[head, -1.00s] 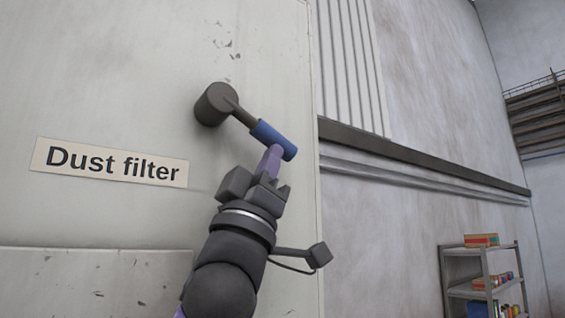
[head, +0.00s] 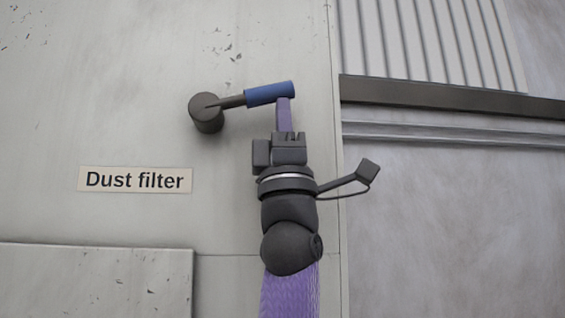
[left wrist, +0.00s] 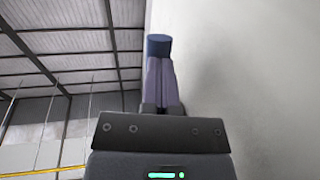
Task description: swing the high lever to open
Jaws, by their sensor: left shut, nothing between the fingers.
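The high lever has a dark round hub (head: 206,113) on the pale cabinet wall and a blue grip (head: 269,93) at the end of its arm. The lever points right and slightly up in the head view. My left gripper (head: 284,100) is shut, with its purple fingers up against the underside of the blue grip near its outer end, not around it. In the left wrist view the blue grip (left wrist: 158,46) shows end-on at the tips of the closed fingers (left wrist: 160,68). My right gripper is not in view.
A "Dust filter" label (head: 135,180) is on the cabinet below the hub. A raised panel (head: 95,285) sits at lower left. Right of the cabinet edge, a dark rail (head: 450,98) runs along the grey wall. The space around the lever looks clear.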

